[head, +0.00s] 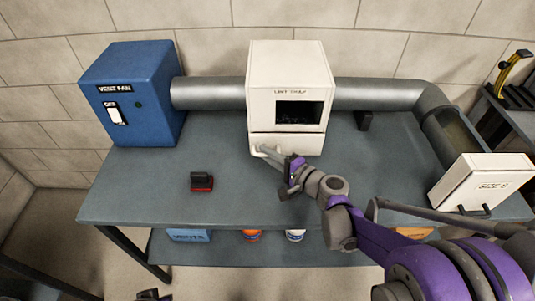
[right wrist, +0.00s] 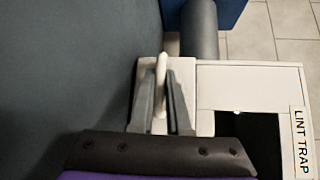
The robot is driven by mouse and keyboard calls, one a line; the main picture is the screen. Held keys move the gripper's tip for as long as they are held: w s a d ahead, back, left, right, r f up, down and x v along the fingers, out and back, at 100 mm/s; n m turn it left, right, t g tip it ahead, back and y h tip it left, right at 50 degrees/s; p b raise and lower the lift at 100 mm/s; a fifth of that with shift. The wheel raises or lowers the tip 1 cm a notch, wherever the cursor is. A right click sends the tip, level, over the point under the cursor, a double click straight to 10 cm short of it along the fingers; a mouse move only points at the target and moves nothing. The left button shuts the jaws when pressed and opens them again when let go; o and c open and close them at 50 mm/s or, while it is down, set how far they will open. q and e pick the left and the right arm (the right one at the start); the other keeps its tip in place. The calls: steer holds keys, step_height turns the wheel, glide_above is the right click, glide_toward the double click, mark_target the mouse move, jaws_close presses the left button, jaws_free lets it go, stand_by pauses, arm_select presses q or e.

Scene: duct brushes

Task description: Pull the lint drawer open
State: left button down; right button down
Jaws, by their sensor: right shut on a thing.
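The lint trap (head: 290,75) is a white box with a dark window, set in the grey duct on the table. Its drawer (head: 300,145) is the white front at the bottom, seemingly flush with the box. The drawer handle (right wrist: 161,72) is a pale bar; it also shows in the head view (head: 262,150). My right gripper (right wrist: 161,110) has its fingers on either side of the handle and is shut on it. In the head view the right gripper (head: 290,168) reaches the handle from the right front. A dark shape at the bottom left edge may be my left gripper (head: 152,295), mostly cut off.
A blue vent fan box (head: 130,95) with a switch stands left on the grey table (head: 150,200). A small red and black object (head: 202,181) lies in front of it. The table's front left is mostly clear.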

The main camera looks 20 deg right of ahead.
steer(key=shift+s, duration=0.15)
stand_by(0.7)
